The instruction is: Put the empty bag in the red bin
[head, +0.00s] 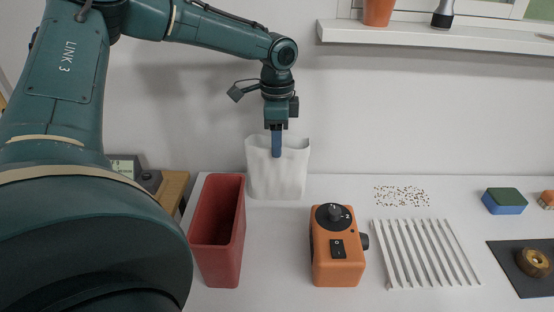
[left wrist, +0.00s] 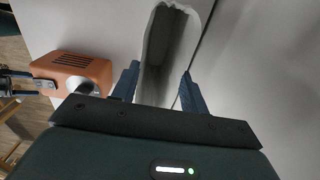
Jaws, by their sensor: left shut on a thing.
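The empty bag (head: 290,172) is white, upright and open at the top. It stands at the back of the white table against the wall, and its base appears to touch the table. My left gripper (head: 276,152) comes down from above and is shut on the bag's upper edge. In the left wrist view the bag (left wrist: 168,50) lies between the two blue fingers (left wrist: 158,90), and I look into its dark opening. The red bin (head: 220,262) stands left of the bag and nearer to me, with its open top showing. I see no bag in it.
An orange device (head: 337,262) with black knobs stands right of the bin. A white slatted rack (head: 425,253), scattered small bits (head: 402,196), a sponge (head: 504,201) and a dark mat (head: 520,275) lie further right. A shelf (head: 440,38) juts out above.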

